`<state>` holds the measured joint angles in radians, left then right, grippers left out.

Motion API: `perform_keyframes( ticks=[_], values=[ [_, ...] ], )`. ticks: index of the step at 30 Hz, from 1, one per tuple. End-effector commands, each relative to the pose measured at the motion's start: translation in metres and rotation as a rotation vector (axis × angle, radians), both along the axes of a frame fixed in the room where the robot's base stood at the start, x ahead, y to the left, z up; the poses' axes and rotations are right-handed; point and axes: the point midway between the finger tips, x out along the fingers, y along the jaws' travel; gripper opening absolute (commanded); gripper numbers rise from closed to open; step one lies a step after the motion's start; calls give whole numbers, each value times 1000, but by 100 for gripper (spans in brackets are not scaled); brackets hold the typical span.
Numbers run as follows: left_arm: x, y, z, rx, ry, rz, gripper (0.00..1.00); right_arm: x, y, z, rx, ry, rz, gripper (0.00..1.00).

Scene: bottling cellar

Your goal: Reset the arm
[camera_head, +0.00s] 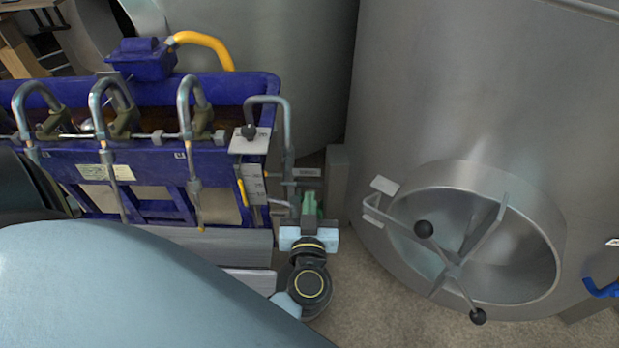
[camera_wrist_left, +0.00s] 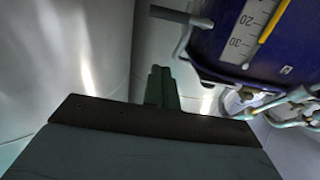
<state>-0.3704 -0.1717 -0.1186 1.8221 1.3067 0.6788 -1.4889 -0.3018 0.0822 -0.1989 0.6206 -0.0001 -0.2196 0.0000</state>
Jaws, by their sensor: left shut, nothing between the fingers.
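My left gripper (camera_head: 309,203) is seen from above in the head view, just right of the blue bottling machine (camera_head: 145,165). Its green fingers are together and hold nothing. In the left wrist view the green fingers (camera_wrist_left: 161,88) stand up past the dark edge of the gripper body. The blue machine with its scale plate (camera_wrist_left: 246,32) shows at the upper right there. A large light blue part of my own arm fills the lower left of the head view. My right gripper is not in view.
A large steel tank (camera_head: 480,90) with an open round hatch (camera_head: 545,225) and black-knobbed handle stands at the right. Another tank (camera_head: 270,60) stands behind. Curved metal filling spouts (camera_head: 190,95) line the machine. Bare floor (camera_head: 385,310) shows between the gripper and the right tank.

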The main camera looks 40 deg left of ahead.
Motion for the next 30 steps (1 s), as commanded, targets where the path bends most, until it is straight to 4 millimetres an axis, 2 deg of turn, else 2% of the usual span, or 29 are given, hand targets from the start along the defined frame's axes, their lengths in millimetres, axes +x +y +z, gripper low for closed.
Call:
perform_keyframes(
  ticks=[3, 7, 15, 17, 19, 20, 23, 26, 27, 29, 30],
  values=[
    [-16, -11, 1, -1, 1, -1, 0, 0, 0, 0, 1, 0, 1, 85],
    [-25, -17, 2, 1, 1, 1, 0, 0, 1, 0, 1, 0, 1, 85],
    [-27, -19, 2, 1, -2, -1, 0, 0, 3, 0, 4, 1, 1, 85],
    [-26, -22, -2, 3, 1, -15, 0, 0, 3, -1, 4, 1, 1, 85],
    [-24, -29, -16, 10, 13, -61, 0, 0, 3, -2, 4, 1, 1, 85],
    [-22, -35, -25, 15, 21, -93, 0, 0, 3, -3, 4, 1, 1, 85],
    [-19, -59, -73, 18, 77, -243, 0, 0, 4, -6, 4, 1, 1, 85],
    [-30, -88, -142, -5, 192, -430, 0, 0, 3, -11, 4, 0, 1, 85],
    [-39, -97, -170, -21, 250, -497, 0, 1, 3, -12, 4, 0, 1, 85],
    [-56, -106, -212, -50, 346, -583, 0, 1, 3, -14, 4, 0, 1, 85],
    [-71, -110, -239, -73, 415, -631, 0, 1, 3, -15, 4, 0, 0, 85]
  ],
)
